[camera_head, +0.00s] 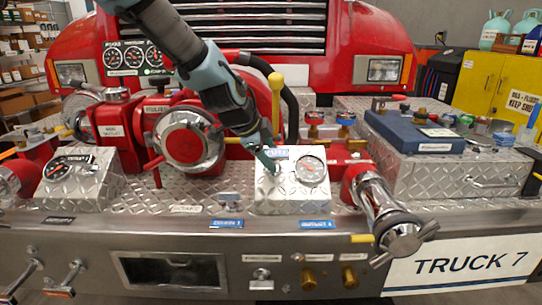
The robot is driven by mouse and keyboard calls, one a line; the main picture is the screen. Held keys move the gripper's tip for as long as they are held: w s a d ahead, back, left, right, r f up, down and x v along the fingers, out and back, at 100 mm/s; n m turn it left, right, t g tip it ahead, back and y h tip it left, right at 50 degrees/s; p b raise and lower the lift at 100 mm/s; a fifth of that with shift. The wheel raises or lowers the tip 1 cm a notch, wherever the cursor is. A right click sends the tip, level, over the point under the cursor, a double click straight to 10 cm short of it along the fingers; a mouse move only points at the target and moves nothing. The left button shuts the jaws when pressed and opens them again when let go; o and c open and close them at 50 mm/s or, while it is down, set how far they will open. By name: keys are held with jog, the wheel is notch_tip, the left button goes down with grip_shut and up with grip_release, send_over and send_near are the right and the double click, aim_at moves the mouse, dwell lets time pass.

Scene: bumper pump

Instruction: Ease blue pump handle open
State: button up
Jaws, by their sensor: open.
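My gripper (270,162) is open and points down at the top left of a diamond-plate gauge box (290,204), left of its round gauge (311,170). A small blue piece (276,153) shows at the box's top edge, right beside the fingers; I cannot tell whether it is a handle or a label, or whether the fingers touch it. A blue-topped valve knob (345,118) stands farther back to the right, apart from the gripper. The area behind my fingers is hidden.
A yellow-knobbed lever (276,95) rises just behind my gripper. A large red pump with a chrome cap (191,140) stands to the left. A chrome outlet pipe (383,207) is to the right, near a blue case (430,130). The diamond-plate deck is crowded.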

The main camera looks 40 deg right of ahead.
jog(key=shift+d+f, duration=0.2)
jog(key=shift+f, duration=0.05)
jog(key=shift+c, duration=0.2)
grip_shut()
dwell(0.3)
dwell(0.8)
